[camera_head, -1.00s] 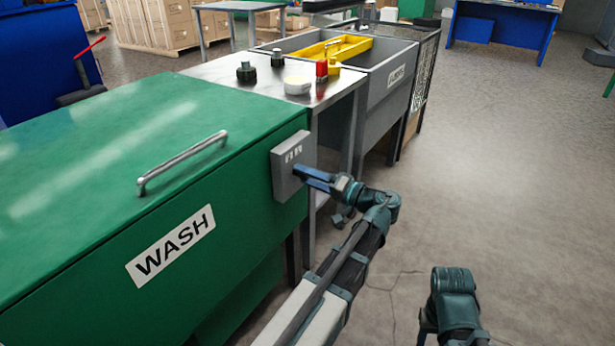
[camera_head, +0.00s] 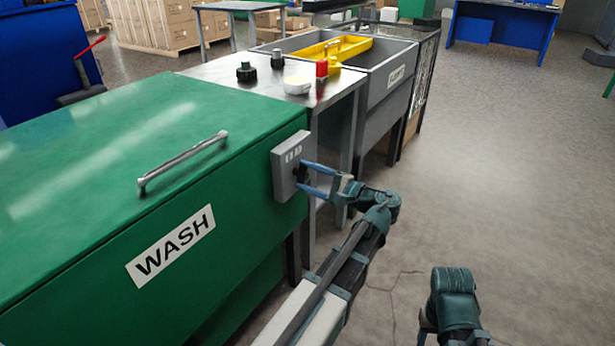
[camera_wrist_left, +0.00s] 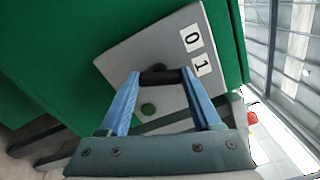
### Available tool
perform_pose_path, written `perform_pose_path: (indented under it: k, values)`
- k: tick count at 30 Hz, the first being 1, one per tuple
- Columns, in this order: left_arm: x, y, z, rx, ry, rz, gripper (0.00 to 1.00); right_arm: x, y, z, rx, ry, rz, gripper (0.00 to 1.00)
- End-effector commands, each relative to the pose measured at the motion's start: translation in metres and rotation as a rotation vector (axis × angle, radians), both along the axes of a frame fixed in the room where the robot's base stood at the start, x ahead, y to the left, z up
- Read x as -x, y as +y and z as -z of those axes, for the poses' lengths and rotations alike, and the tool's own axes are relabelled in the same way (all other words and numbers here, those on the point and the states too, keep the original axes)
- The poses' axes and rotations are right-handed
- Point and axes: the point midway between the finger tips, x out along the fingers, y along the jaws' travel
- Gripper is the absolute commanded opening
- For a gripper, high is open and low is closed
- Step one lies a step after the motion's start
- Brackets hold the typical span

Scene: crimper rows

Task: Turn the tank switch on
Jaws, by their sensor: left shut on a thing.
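The tank switch is a grey box (camera_head: 284,180) on the end of the green WASH tank (camera_head: 90,180), also seen in the left wrist view (camera_wrist_left: 130,50). It has white labels 0 (camera_wrist_left: 191,38) and 1 (camera_wrist_left: 202,64), a black knob (camera_wrist_left: 160,76) and a small green round spot (camera_wrist_left: 148,108). My left gripper (camera_head: 301,178) is shut on the black knob, with one blue finger at each end of it. I cannot tell from the pictures which label the knob points to. Of my right arm, only a dark link shows at the lower right; its fingertips are not visible.
The floor (camera_head: 500,180) to the right is clear.

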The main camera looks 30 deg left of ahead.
Motion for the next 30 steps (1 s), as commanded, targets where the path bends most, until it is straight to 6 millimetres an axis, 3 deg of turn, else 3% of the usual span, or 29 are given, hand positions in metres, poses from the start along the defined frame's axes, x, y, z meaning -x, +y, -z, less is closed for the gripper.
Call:
perform_pose_path:
  k: [10,27,28,30]
  values:
    - [0.0000,-0.0006,0.0007,-0.008,0.135,0.000,0.09,0.0000,0.0000,0.0001,0.000,0.000,0.000,0.50]
    - [0.0001,-0.0007,0.0009,-0.009,0.163,0.001,0.09,0.0000,0.0000,0.0002,0.000,0.000,0.000,0.50]
    - [0.0001,-0.0007,0.0009,-0.009,0.163,0.001,0.69,0.0000,0.0000,0.0002,0.000,0.000,0.000,0.50]
    - [0.0000,-0.0007,0.0008,-0.010,0.162,0.001,0.81,0.0000,0.0000,0.0001,0.000,0.000,0.000,0.50]
